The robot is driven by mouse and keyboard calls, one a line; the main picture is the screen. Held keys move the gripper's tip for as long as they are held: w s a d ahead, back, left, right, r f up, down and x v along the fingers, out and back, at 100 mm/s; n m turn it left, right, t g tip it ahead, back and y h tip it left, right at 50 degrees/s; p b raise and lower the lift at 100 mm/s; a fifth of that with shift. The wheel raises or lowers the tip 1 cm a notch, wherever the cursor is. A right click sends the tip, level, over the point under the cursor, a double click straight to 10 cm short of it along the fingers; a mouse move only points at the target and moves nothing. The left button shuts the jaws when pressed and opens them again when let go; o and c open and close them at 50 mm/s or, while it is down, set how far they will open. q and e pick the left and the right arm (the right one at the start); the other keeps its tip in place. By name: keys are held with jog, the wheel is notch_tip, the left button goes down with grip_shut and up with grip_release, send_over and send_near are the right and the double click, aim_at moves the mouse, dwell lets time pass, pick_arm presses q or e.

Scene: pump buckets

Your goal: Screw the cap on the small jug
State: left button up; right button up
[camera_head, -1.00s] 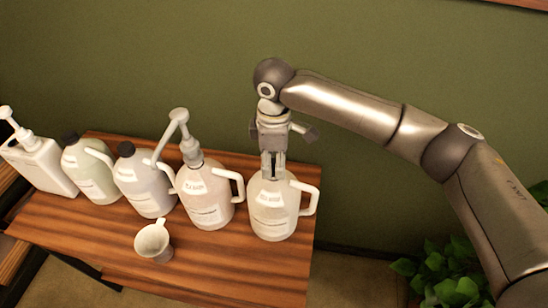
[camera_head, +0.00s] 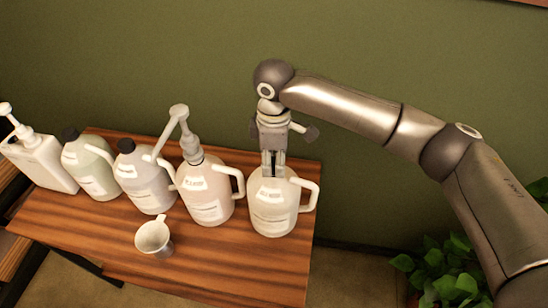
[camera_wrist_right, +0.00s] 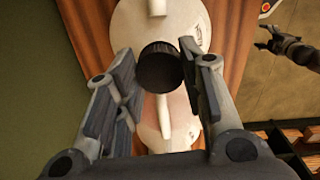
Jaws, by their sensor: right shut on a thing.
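The pale jug (camera_head: 272,217) with a handle stands at the right end of the row on the table. My right gripper (camera_head: 273,171) points down over its neck. In the right wrist view my right gripper (camera_wrist_right: 164,78) is shut on a dark round cap (camera_wrist_right: 158,67), which lies between its fingers above the jug (camera_wrist_right: 130,30). In the head view the fingers hide the cap and the jug's mouth, so I cannot tell how the cap sits on the neck. A small dark gripper, likely my left, shows at the right of the wrist view (camera_wrist_right: 268,38).
A pump jug (camera_head: 206,204) stands close left of the jug. Two dark-capped jugs (camera_head: 148,188) (camera_head: 91,172) and a white pump bottle (camera_head: 45,163) stand further left. A white cup (camera_head: 153,238) is in front on the wooden table (camera_head: 210,262). A plant (camera_head: 445,285) is at the lower right.

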jog(key=o, duration=0.7)
jog(key=shift+o, duration=0.2)
notch_tip(320, 180, up, 12)
jog(key=shift+s, duration=0.1)
